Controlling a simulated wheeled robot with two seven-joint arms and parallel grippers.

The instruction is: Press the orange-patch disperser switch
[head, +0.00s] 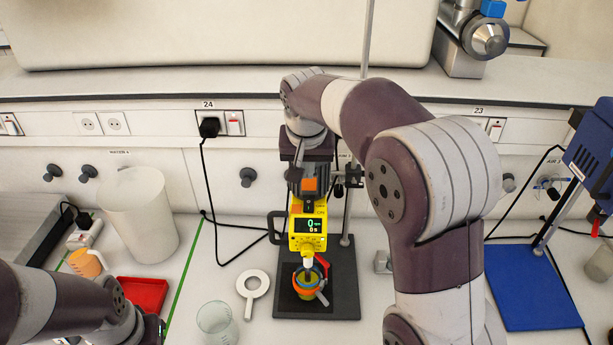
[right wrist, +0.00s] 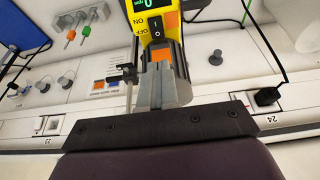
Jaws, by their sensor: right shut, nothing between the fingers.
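The yellow disperser (head: 308,232) hangs upright on its stand, its lit display facing me. An orange patch (head: 309,184) sits on it above the display; the patch also shows in the right wrist view (right wrist: 166,52). The black rocker switch (right wrist: 155,27), marked ON and OFF, lies between patch and display. My right gripper (right wrist: 163,82) is shut and empty, close to the disperser's upper end by the patch. I cannot tell whether its tips touch the disperser. My left arm shows at the lower left in the head view; its gripper is out of view.
An orange-rimmed vessel (head: 308,280) stands under the disperser on the dark stand base (head: 342,301). A white cylinder (head: 138,216), red tray (head: 143,293) and blue plate (head: 535,287) stand farther out.

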